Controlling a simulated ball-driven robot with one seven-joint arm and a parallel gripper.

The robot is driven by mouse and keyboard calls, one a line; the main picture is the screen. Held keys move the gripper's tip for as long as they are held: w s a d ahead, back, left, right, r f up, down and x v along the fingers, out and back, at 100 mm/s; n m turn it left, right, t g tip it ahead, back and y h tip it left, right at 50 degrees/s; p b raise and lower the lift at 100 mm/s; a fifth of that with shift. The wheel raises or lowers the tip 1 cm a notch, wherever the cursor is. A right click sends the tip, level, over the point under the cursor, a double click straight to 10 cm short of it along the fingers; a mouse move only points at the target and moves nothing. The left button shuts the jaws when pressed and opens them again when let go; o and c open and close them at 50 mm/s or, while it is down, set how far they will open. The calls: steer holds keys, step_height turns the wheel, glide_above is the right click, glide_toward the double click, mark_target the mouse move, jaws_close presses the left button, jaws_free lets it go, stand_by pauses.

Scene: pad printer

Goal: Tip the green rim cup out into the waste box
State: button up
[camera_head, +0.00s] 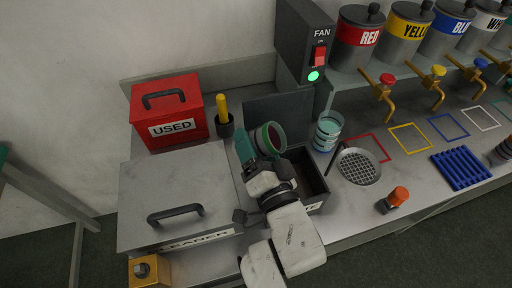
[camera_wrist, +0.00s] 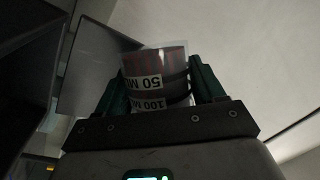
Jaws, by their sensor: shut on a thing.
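The green rim cup (camera_head: 275,133) is held by my gripper (camera_head: 256,146), tilted over with its mouth towards the camera and the inside looking dark red. In the wrist view the cup (camera_wrist: 156,72) sits between the two green fingers of my gripper (camera_wrist: 158,88); its 50 ML and 100 ML marks read upside down and reddish colour shows through it. The waste box (camera_head: 317,204) is a dark open bin, partly hidden by my arm. The cup is above and beside the box's back left corner. I cannot tell whether anything is flowing out.
A stack of clear cups (camera_head: 327,131) stands right of the waste box, near a round sieve (camera_head: 358,167). The red USED box (camera_head: 168,112), a yellow-handled tool (camera_head: 222,112) and the CLEANER box (camera_head: 175,190) are left. The FAN box (camera_head: 305,42) shows a green light.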

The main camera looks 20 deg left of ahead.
mark_target(260, 147)
steer(key=shift+r+m+t+b, duration=0.35)
steer(key=shift+m+b, duration=0.45)
steer(key=shift+b, duration=1.35)
steer(key=shift+r+m+t+b, duration=0.35)
steer(key=shift+m+b, duration=0.45)
steer(key=shift+b, duration=1.3)
steer(key=shift+r+b, duration=0.25)
steer(key=shift+b, duration=0.3)
steer(key=shift+f+m+b, duration=0.1)
steer(key=shift+m+b, duration=0.3)
steer(key=shift+b, duration=0.2)
steer(key=shift+d+r+m+t+b, duration=0.1)
steer(key=shift+r+m+t+b, duration=0.7)
steer(key=shift+b, duration=1.1)
steer(key=shift+f+m+b, duration=0.25)
steer(key=shift+m+b, duration=0.05)
steer(key=shift+b, duration=0.35)
steer(key=shift+d+r+m+t+b, duration=0.1)
steer(key=shift+r+m+t+b, duration=0.25)
steer(key=shift+m+b, duration=0.9)
